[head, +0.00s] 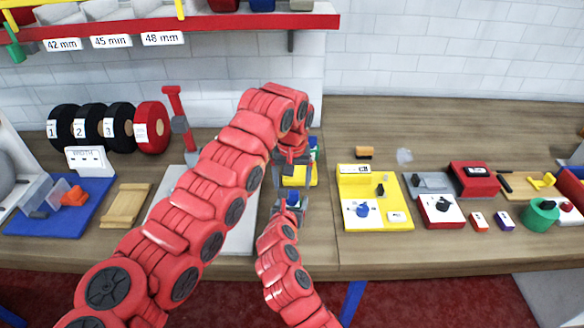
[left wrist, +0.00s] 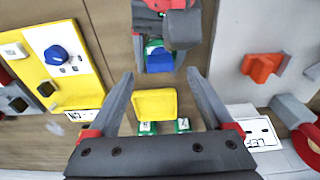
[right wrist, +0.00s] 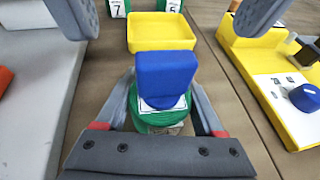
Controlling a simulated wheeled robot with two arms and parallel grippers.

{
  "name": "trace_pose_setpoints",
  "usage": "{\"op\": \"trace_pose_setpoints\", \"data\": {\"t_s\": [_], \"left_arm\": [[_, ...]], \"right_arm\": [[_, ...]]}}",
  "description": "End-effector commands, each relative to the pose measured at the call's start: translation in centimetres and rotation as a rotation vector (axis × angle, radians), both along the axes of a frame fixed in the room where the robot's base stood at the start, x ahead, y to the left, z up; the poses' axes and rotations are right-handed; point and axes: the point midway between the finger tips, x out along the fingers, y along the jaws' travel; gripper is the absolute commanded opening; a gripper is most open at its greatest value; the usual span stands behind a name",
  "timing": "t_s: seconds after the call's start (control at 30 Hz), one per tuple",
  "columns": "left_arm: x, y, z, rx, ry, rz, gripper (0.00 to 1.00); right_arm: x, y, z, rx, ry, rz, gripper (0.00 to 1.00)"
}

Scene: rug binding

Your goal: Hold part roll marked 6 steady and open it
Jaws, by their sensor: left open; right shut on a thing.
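A green part roll (right wrist: 155,122) with a blue block (right wrist: 165,72) on its top stands upright between the fingers of my right gripper (right wrist: 162,95), which is shut on it. A white label shows partly under the block; its number is not readable. The blue block also shows in the left wrist view (left wrist: 160,61) and the head view (head: 293,198). My left gripper (left wrist: 160,76) is open and empty, above a yellow tray (left wrist: 155,103). Its spread fingers are near the blue block, apart from it. In the head view my left arm hides part of this area.
Two green rolls, marked 7 (right wrist: 117,8) and 5 (right wrist: 173,5), stand behind the tray. A yellow station (head: 345,205) with a blue knob is to the right. A grey board (head: 240,225) lies to the left. Numbered black rolls (head: 90,127) stand at back left.

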Motion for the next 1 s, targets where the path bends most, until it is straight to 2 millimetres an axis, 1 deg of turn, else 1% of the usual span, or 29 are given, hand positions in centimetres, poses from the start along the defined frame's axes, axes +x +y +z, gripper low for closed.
{"op": "trace_pose_setpoints", "data": {"t_s": [0.03,0.1,0.2,0.3,0.47,0.67,0.7,0.77,0.8,0.87,1.0], "left_arm": [[0.0,0.1,-1.0,0.001,0.003,0.001,0.85],[0.2,0.0,-2.2,0.001,0.002,0.001,0.85],[0.4,0.0,-3.5,0.001,0.002,0.001,0.85],[0.6,0.0,-4.3,-0.001,-0.003,0.001,0.85],[0.6,0.0,-4.9,0.000,-0.002,0.001,0.85],[0.7,0.0,-4.9,0.000,-0.002,0.001,0.85],[0.7,0.0,-4.9,0.000,-0.002,0.001,0.81],[0.7,0.0,-4.9,0.000,-0.002,0.002,0.71],[0.7,0.0,-4.9,0.000,-0.002,0.002,0.63],[0.7,0.0,-4.9,0.000,-0.002,0.002,0.53],[0.7,0.0,-4.9,0.000,-0.002,0.002,0.27]], "right_arm": [[0.0,0.0,0.0,0.000,0.000,0.000,0.00],[0.0,0.0,0.0,0.000,0.000,0.000,0.00],[0.0,0.0,0.0,0.000,0.000,0.000,0.00],[0.0,0.0,0.0,0.000,0.000,0.000,0.00],[0.0,0.0,0.0,0.000,0.000,0.000,0.00],[0.0,0.0,0.0,0.000,0.000,0.000,0.00],[0.0,0.0,0.0,0.000,0.000,0.000,0.00],[0.0,0.0,0.0,0.000,0.000,0.000,0.00],[0.0,0.0,0.0,0.000,0.000,0.000,0.00],[0.0,0.0,0.0,0.000,0.000,0.000,0.00],[0.0,0.0,0.0,0.000,0.000,0.000,0.00]]}}
